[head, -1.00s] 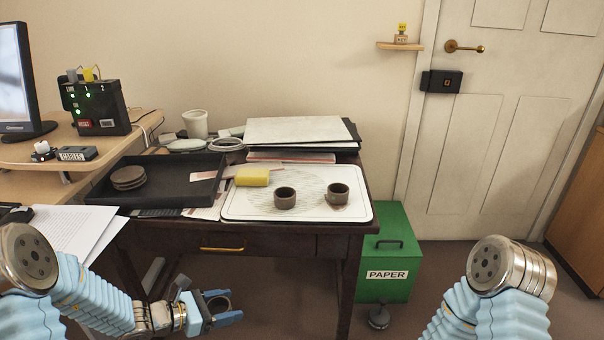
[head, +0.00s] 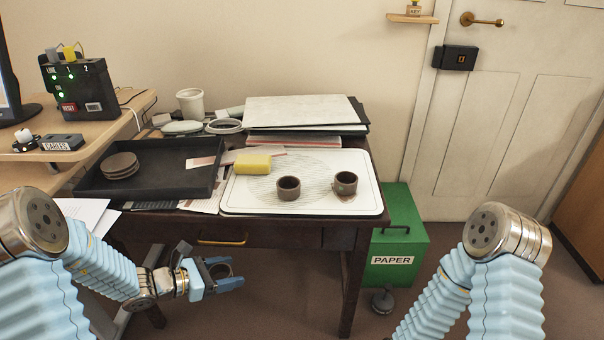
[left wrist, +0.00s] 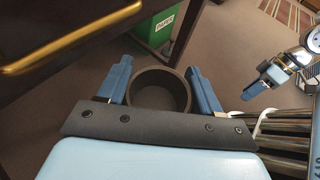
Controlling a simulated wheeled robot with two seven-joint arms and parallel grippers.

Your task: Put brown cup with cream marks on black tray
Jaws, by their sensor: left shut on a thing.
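My left gripper (head: 232,272) is shut on a dark brown cup (left wrist: 160,88), which sits between its two blue fingers in the left wrist view. Both are below the desk's front edge, in front of the drawer. No cream marks can be made out on the held cup from here. The black tray (head: 142,196) lies on the left part of the dark desk, with a stack of round brown discs (head: 121,166) in it. My right gripper (left wrist: 266,80) shows small at the right of the left wrist view; its opening is unclear.
A white tray (head: 245,198) right of the black tray holds a yellow sponge (head: 253,163) and two brown cups (head: 288,188), (head: 345,183). Papers and a white cup (head: 190,104) stand behind. The drawer handle (head: 221,240) juts out near my left gripper.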

